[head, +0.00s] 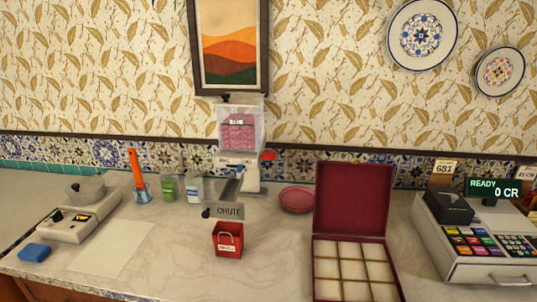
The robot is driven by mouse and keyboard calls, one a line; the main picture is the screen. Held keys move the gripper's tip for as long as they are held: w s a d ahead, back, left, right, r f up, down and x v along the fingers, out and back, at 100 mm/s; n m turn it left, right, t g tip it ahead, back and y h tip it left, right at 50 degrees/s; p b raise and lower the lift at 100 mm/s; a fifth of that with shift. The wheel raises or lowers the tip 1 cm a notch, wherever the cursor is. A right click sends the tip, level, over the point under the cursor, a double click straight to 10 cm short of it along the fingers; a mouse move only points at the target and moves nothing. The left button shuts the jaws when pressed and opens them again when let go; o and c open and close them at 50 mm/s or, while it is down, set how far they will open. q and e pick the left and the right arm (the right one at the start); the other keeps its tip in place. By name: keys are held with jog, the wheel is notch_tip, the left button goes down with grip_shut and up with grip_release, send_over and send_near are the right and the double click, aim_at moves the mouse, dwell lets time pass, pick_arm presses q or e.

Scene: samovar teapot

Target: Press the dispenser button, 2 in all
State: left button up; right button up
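The dispenser (239,150) stands at the back of the counter in the middle of the head view. It has a clear hopper (239,130) filled with pink pieces, over a white body. A small red part (269,156) sticks out at its right side; I cannot tell whether it is the button. A grey chute (229,196) with a sign reading "CHUTE" comes forward from the dispenser. Neither of my grippers is in view.
An open dark red box (350,239) with compartments stands right of the bag. A cash register (481,236) is at the far right. A pink dish (297,199), bottles (168,187), a scale-like device (74,216), a sheet (101,249) and a blue block (34,252) are also there.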

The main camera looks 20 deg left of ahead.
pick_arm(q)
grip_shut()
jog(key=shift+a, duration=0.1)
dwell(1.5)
